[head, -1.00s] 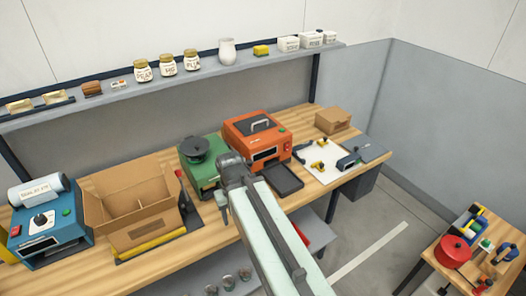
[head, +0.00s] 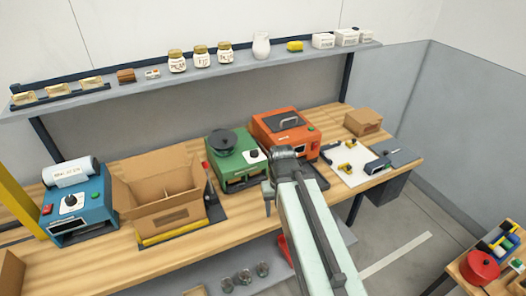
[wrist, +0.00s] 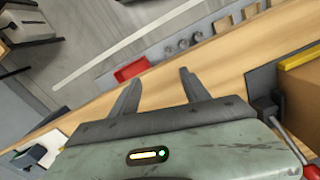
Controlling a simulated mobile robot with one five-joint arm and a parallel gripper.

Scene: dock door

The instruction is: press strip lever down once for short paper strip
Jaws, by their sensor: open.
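A blue machine (head: 72,208) with a white paper roll (head: 70,173) on top stands at the left of the bench. It has a dark knob, a red button and a green button on it. A dark lever with a red tip (head: 207,180) stands at the right side of the open carton; a red and black handle (wrist: 285,130) shows at the right of the wrist view. I cannot tell for sure which part is the strip lever. My gripper (wrist: 159,80) is open and empty above the bench front, right of the carton and apart from the blue machine.
The open carton (head: 135,195) stands between the blue machine and the green machine (head: 232,150). An orange machine (head: 285,135) stands farther right. A yellow post (head: 18,205) is at the left edge. The bench front (head: 150,262) is bare.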

